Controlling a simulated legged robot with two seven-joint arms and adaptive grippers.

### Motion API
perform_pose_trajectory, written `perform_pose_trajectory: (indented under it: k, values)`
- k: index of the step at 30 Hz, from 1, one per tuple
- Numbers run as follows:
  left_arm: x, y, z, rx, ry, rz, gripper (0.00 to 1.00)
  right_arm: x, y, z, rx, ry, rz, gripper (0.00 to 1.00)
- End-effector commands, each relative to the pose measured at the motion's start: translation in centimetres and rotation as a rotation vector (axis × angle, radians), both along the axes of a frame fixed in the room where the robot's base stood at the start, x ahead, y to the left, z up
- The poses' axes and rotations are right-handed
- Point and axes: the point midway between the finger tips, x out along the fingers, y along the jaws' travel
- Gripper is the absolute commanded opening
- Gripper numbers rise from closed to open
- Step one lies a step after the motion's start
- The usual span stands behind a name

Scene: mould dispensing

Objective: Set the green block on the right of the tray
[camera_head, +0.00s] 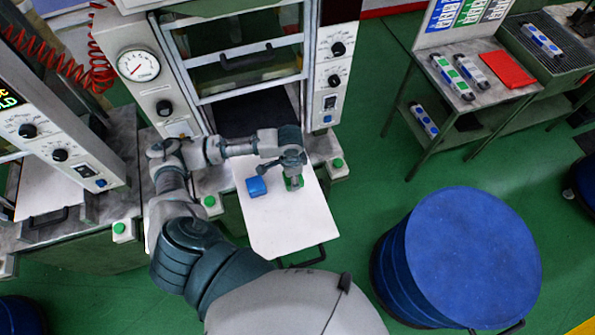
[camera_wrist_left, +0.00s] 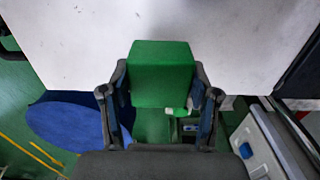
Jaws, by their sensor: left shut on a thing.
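The green block (camera_head: 294,183) is over the right part of the white tray (camera_head: 290,234), right of the blue block (camera_head: 256,187). My left gripper (camera_head: 291,174) reaches in from the left and is shut on the green block, partly covering it from above. In the left wrist view the green block (camera_wrist_left: 161,72) sits between the two fingers of my left gripper (camera_wrist_left: 160,100), with the white tray (camera_wrist_left: 235,40) behind it. I cannot tell whether the block touches the tray. My right gripper is not in view.
The tray sticks out of a machine (camera_head: 330,75) with a gauge and knobs, and has a dark handle (camera_head: 308,256) at its front. Its front part is bare. A large blue drum (camera_head: 472,250) stands right of it. A bench (camera_head: 480,80) with parts stands at the back right.

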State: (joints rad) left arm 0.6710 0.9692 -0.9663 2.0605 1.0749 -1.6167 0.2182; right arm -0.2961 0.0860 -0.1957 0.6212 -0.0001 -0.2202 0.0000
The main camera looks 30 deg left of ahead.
Motion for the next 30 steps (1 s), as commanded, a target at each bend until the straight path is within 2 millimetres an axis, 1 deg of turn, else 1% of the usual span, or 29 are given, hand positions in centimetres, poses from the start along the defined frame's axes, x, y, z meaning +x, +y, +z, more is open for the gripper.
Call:
perform_pose_trajectory:
  k: [1, 3, 6, 8, 12, 15, 18, 22, 28, 29, 30]
  values:
    - [1.2, 0.1, 0.1, -0.002, -0.002, 0.003, 0.00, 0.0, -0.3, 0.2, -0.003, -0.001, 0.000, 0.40]
    - [2.6, 0.1, -0.1, -0.001, -0.003, 0.003, 0.00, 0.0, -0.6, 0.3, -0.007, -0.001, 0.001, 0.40]
    - [3.8, 0.3, -0.3, -0.002, -0.001, 0.003, 0.00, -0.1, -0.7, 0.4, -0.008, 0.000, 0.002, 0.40]
    - [4.1, 0.3, -0.4, -0.002, -0.001, 0.003, 0.00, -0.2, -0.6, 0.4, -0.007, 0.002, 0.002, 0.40]
    - [4.3, 0.1, -1.0, 0.000, 0.001, 0.002, 0.00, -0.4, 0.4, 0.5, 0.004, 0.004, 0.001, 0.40]
    - [4.2, 0.0, -2.3, 0.001, 0.003, 0.002, 0.00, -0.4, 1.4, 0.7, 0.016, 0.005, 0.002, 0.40]
    - [4.2, -0.2, -3.5, 0.003, 0.002, 0.001, 0.00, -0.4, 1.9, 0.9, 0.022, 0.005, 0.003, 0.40]
    - [4.3, -0.4, -3.8, 0.004, -0.002, 0.001, 0.00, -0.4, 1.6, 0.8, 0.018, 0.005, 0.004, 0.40]
    - [4.3, -0.1, -4.0, 0.002, -0.001, 0.001, 0.00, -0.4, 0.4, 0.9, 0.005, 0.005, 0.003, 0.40]
    - [4.2, 0.0, -4.1, 0.001, 0.002, 0.001, 0.63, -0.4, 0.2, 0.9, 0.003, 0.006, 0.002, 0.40]
    - [4.2, 0.1, -4.1, 0.001, 0.001, 0.001, 0.73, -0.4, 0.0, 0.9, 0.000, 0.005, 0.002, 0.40]
